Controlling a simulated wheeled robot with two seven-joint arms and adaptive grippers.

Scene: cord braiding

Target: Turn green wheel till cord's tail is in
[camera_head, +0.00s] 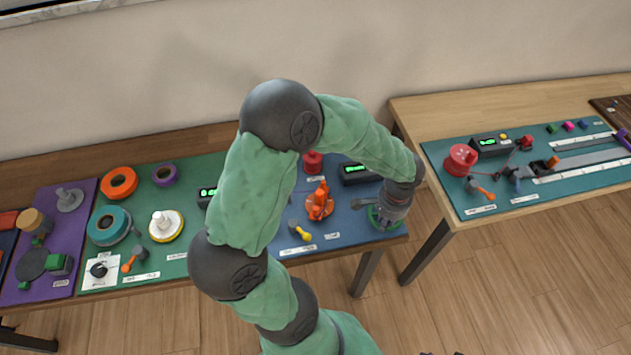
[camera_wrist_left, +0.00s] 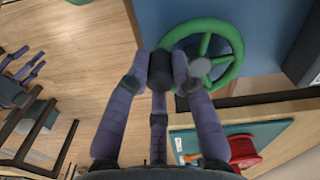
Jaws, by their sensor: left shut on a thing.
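The green wheel (camera_wrist_left: 237,50) fills the upper middle of the left wrist view, with a grey hub and spokes. In the head view the green wheel (camera_head: 373,217) sits at the right end of the blue mat, partly hidden by my left gripper (camera_head: 390,212). In the left wrist view my left gripper (camera_wrist_left: 160,68) is shut on a dark cylindrical handle (camera_wrist_left: 159,72) at the wheel's rim. I cannot make out the cord or its tail; my arm covers part of the blue mat. My right gripper is not in view.
The blue mat (camera_head: 345,232) also carries an orange device (camera_head: 319,202), a red spool (camera_head: 312,162) and a display box (camera_head: 357,173). A second table with a green mat (camera_head: 470,205) stands to the right, beyond a gap. A green mat with spools lies left.

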